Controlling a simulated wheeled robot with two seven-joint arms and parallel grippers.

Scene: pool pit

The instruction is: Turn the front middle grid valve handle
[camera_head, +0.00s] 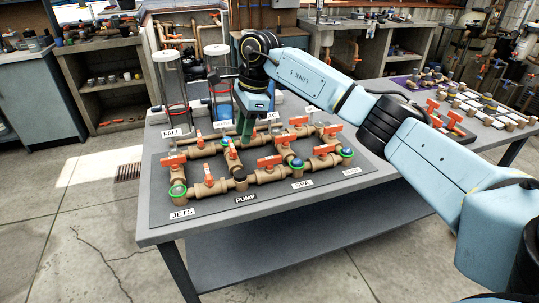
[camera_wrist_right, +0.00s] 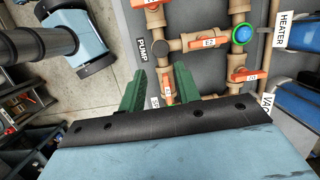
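The pipe grid (camera_head: 287,174) lies on a grey board, with tan pipes and several orange valve handles. One orange handle (camera_head: 233,156) stands in the middle, on the pipe behind the black-capped PUMP joint (camera_head: 240,183). In the wrist view that handle (camera_wrist_right: 202,43) is beyond the finger tips, to the upper right. Another handle (camera_head: 208,174) is left of PUMP in the front row. My right gripper (camera_head: 246,130) is over the grid, apart from the handles. Its green fingers (camera_wrist_right: 161,88) are spread, with an orange handle visible through the gap. My left gripper is not in view.
Clear upright cylinders (camera_head: 170,80) and blue-and-white units stand behind the grid. More orange valves (camera_head: 437,113) and a tray of fittings (camera_head: 488,104) are on the right. A bare table strip (camera_head: 330,190) runs along the front.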

